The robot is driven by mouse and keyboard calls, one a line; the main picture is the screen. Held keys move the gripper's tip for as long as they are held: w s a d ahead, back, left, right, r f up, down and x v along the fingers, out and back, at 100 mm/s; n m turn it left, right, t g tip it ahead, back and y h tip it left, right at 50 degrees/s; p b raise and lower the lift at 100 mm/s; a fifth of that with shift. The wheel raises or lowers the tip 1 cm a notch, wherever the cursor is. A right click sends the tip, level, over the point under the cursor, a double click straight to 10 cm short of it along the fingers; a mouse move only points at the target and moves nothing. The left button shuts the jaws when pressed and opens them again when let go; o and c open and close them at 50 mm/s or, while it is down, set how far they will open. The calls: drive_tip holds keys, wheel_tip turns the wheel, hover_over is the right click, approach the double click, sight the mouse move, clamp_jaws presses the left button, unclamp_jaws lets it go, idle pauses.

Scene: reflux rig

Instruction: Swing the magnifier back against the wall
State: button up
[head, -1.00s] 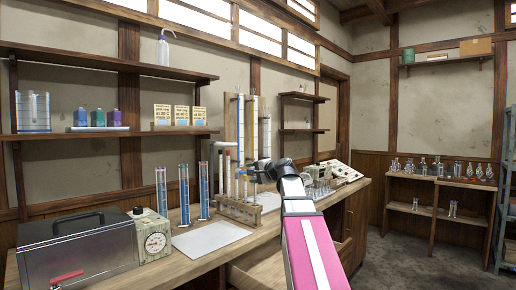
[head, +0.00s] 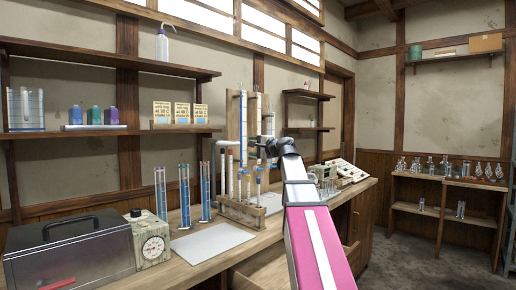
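I cannot make out the magnifier in the head view; it may be hidden behind my arm or among the glassware. My pink and white arm reaches over the bench from the lower right. Its dark end, with my gripper (head: 263,160), is in front of the glass columns on the upright wooden board (head: 236,130). It is just above and to the right of the test tube rack (head: 241,211). The fingers are small and partly covered by my wrist, so I cannot see whether they are open or hold anything.
On the bench (head: 185,270) stand a grey lidded box (head: 65,255), a dial unit (head: 152,245), blue-marked cylinders (head: 184,195) and a white sheet (head: 212,241). A control panel (head: 340,170) and small glassware are beyond my arm. Shelves (head: 110,60) line the wall.

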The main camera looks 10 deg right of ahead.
sight(235, 145)
drive_tip(key=shift+x, duration=5.85)
drive_tip(key=c, duration=0.9)
drive_tip(key=shift+s+a+f, duration=0.1)
drive_tip(key=shift+a, duration=0.1)
drive_tip(key=shift+o, duration=0.3)
drive_tip(key=shift+s+a, duration=0.2)
drive_tip(key=shift+a, duration=0.75)
drive_tip(key=shift+s+a, duration=0.25)
drive_tip(key=shift+a, duration=0.7)
drive_tip(key=shift+s+a, duration=0.2)
drive_tip(key=shift+a, duration=0.75)
drive_tip(key=shift+a, duration=0.1)
